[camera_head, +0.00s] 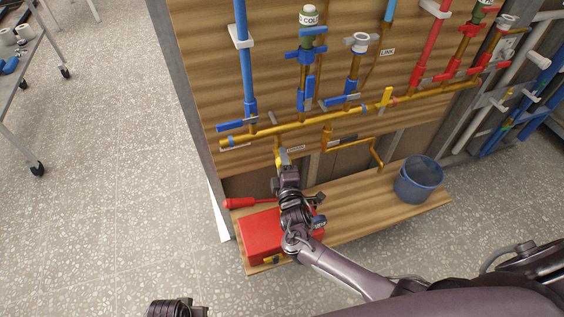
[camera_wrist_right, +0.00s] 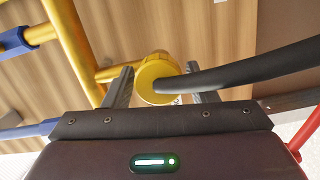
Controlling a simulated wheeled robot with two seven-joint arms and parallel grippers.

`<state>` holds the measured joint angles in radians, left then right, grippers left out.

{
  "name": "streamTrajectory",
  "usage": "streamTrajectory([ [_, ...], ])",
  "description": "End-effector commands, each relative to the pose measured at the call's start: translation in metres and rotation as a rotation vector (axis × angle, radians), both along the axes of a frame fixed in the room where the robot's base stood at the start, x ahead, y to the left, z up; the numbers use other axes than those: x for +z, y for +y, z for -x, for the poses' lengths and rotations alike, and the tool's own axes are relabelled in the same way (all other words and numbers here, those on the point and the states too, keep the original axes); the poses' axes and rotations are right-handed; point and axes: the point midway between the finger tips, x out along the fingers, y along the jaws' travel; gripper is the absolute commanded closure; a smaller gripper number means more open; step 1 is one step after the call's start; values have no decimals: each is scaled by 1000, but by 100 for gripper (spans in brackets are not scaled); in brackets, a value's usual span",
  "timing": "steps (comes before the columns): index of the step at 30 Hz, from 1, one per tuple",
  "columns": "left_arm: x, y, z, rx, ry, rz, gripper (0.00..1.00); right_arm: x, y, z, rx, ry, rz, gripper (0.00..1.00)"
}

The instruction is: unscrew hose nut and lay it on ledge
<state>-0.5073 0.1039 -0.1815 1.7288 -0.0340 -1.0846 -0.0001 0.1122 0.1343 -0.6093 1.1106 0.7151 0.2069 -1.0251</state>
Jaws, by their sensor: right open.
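The yellow hose nut (camera_wrist_right: 154,82) sits on the yellow pipework in the right wrist view, with a black hose (camera_wrist_right: 250,68) running from it to the right. My right gripper (camera_wrist_right: 160,72) is open, with one finger on each side of the nut; I cannot tell whether they touch it. In the head view my right gripper (camera_head: 283,160) is at the lower pipe outlet, above the wooden ledge (camera_head: 345,213), and largely hides the nut and hose. My left gripper's fingers are not seen.
A red box (camera_head: 258,238) and a red-handled tool (camera_head: 242,203) are at the ledge's left end. A blue bucket (camera_head: 418,182) stands at its right end. The ledge between is mostly clear. Blue-handled valves and the yellow manifold pipe (camera_head: 320,119) are above.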

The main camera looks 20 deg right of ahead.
Motion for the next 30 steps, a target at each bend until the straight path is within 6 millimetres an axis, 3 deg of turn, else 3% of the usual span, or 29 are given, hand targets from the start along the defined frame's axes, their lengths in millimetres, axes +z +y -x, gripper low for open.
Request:
streamTrajectory([
  [30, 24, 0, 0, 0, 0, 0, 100, 5, -3, 0, -2, 37, -1106, 48],
])
